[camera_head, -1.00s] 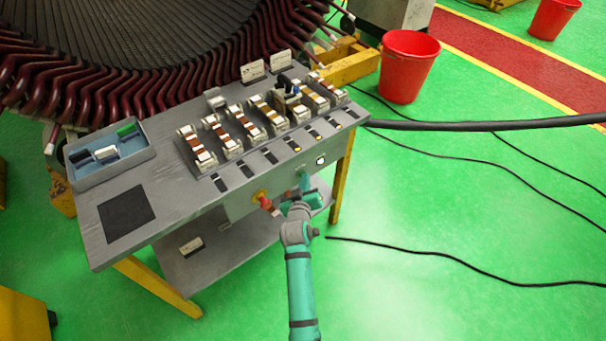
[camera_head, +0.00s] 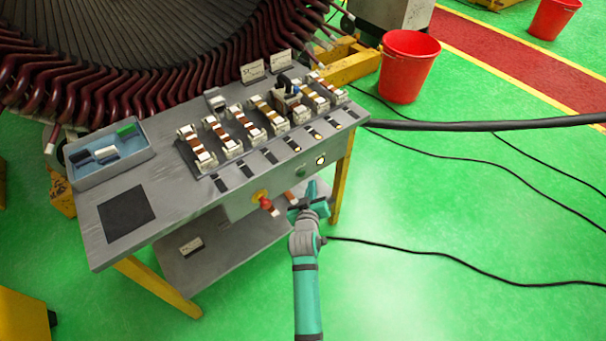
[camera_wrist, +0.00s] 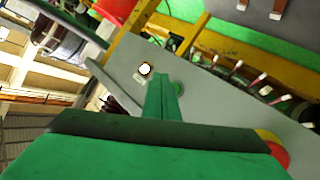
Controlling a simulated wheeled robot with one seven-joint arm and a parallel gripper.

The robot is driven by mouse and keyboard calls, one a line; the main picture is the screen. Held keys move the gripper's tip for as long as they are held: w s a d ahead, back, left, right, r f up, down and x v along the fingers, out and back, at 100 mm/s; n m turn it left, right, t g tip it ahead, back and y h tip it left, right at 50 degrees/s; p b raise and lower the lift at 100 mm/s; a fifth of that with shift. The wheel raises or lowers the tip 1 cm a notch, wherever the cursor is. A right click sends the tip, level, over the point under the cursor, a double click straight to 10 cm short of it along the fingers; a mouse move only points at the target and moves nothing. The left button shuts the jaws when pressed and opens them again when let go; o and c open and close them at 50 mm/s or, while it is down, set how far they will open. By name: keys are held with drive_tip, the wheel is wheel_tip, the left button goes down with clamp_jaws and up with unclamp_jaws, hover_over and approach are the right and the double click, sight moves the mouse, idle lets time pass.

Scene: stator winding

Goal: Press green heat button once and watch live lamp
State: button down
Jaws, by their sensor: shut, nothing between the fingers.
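The green button (camera_head: 300,171) is on the front panel of the grey bench and shows clear of my gripper in the head view. In the wrist view the green button (camera_wrist: 179,88) is partly hidden behind the fingers. The round lamp (camera_head: 320,160) sits to its right and looks bright pale yellow; the lamp (camera_wrist: 145,69) is also bright in the wrist view. My gripper (camera_head: 311,188) is shut and empty, in front of the panel just below and right of the button, apparently apart from it. The fingers (camera_wrist: 162,92) point at the panel.
A red knob on a yellow plate (camera_head: 264,201) is left of my gripper. The bench top (camera_head: 175,200) carries a row of coil pieces (camera_head: 240,125) and a blue tray (camera_head: 108,170). Cables lie on the green floor at right. The floor right of my arm is otherwise open.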

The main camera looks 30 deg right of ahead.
drive_tip(key=shift+s+d, duration=0.15)
drive_tip(key=shift+s, duration=1.25)
idle(1.0)
